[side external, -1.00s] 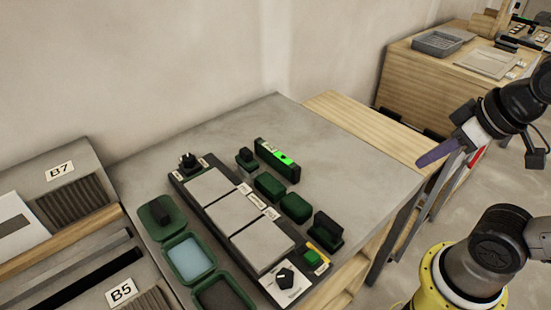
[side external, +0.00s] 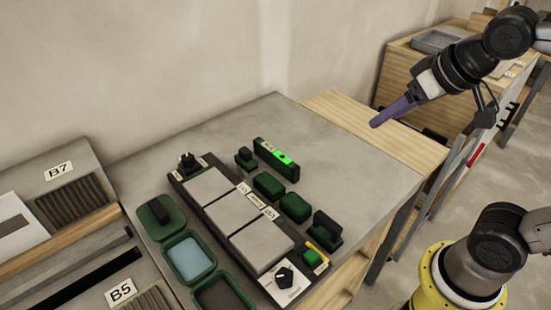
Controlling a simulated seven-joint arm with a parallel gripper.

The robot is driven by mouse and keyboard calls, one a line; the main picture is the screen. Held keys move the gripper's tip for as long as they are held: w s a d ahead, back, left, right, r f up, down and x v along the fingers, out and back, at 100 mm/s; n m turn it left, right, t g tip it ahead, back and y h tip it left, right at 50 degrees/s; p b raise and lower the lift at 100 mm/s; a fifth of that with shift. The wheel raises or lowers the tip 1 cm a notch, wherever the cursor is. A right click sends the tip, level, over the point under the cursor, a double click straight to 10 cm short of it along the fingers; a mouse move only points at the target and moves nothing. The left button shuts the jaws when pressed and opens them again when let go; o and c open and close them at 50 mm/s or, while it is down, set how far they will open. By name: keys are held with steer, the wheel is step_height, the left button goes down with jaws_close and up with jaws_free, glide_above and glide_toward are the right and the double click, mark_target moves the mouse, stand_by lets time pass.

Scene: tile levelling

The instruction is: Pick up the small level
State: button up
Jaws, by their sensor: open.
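The small level (side external: 276,159) is a dark green bar with a bright green vial window. It lies on the grey worktop, behind and to the right of the row of grey tiles. My gripper (side external: 378,122) has purple fingers and is in the air to the right of the level, clear of it and over the right side of the bench. It is empty. The fingers overlap from this side, so the gap between them does not show.
Three grey tiles (side external: 233,219) lie in a dark fixture with knobs. Green trays (side external: 189,257) are at the left. The worktop (side external: 350,165) right of the level is clear.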

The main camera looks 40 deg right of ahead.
steer(key=w+a+f, duration=0.2)
steer(key=w+a, duration=0.1)
steer(key=w, duration=0.5)
steer(key=n+g, duration=0.2)
glide_toward(292, 164)
steer(key=x, duration=0.4)
steer(key=shift+s+a+f, duration=0.15)
steer(key=shift+a+f, duration=0.05)
steer(key=shift+f, duration=0.2)
steer(key=shift+w+x, duration=0.2)
steer(key=shift+x, duration=2.5)
steer(key=shift+d+r, duration=0.1)
steer(key=shift+d, duration=0.05)
jaws_close()
